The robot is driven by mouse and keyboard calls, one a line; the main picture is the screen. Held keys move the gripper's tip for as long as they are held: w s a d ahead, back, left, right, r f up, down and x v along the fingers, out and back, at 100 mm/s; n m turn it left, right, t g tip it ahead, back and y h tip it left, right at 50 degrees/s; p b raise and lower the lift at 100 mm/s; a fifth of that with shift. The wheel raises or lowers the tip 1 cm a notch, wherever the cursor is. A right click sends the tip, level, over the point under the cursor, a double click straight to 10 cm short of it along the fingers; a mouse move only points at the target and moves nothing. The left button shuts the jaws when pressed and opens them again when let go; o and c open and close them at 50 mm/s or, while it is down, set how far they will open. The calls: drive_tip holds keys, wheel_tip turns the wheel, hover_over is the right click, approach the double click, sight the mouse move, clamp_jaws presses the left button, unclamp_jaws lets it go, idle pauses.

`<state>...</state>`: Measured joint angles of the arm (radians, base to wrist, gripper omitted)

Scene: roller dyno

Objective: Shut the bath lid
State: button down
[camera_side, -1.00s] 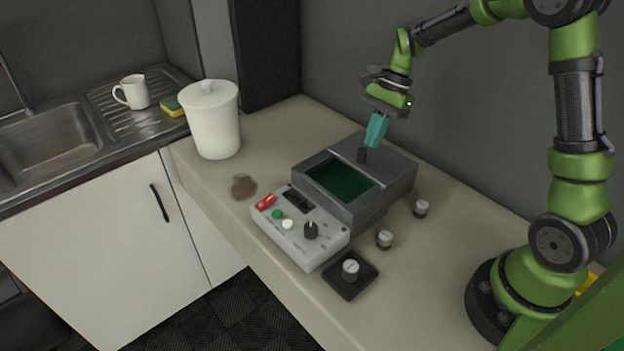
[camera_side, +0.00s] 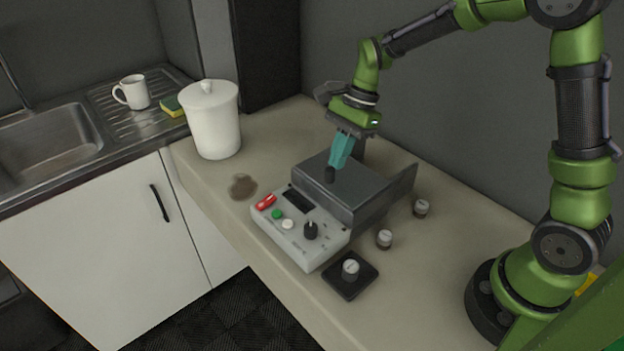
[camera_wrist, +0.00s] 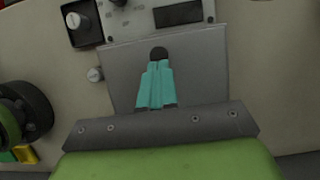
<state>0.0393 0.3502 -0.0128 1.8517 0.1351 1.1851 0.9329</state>
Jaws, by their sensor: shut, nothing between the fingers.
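The bath is a grey box behind a light control panel on the counter. Its grey lid (camera_side: 352,187) lies over the opening in the side view, and the green interior is hidden. A black knob (camera_side: 330,174) stands on the lid. My gripper (camera_side: 336,166) has teal fingers that are shut and empty, with the tips right beside the knob, on its back right. In the wrist view the lid (camera_wrist: 200,75) fills the middle, and the fingertips (camera_wrist: 158,64) are just below the dark knob (camera_wrist: 158,53). I cannot tell whether they touch it.
The control panel (camera_side: 285,235) has a red switch, buttons and a dial. A white canister (camera_side: 213,125) and a brown stain (camera_side: 242,187) are at left. The front right counter is clear.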

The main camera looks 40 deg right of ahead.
sight(351, 168)
drive_tip(key=shift+d+f, duration=0.1)
drive_tip(key=shift+d, duration=0.35)
drive_tip(key=d, duration=0.3)
drive_tip(key=v, duration=1)
drive_tip(key=s+a+r+n+t+h, duration=0.1)
drive_tip(key=s+a+n+t, duration=0.1)
drive_tip(key=s+n, duration=0.5)
drive_tip(key=s+a+r+n+t+h, duration=0.1)
drive_tip(key=s+a+r+n+t, duration=0.1)
drive_tip(key=s+n+t, duration=0.3)
drive_tip(key=shift+s+a+n, duration=0.7)
drive_tip(key=shift+s+n, duration=0.3)
drive_tip(key=shift+s, duration=1.15)
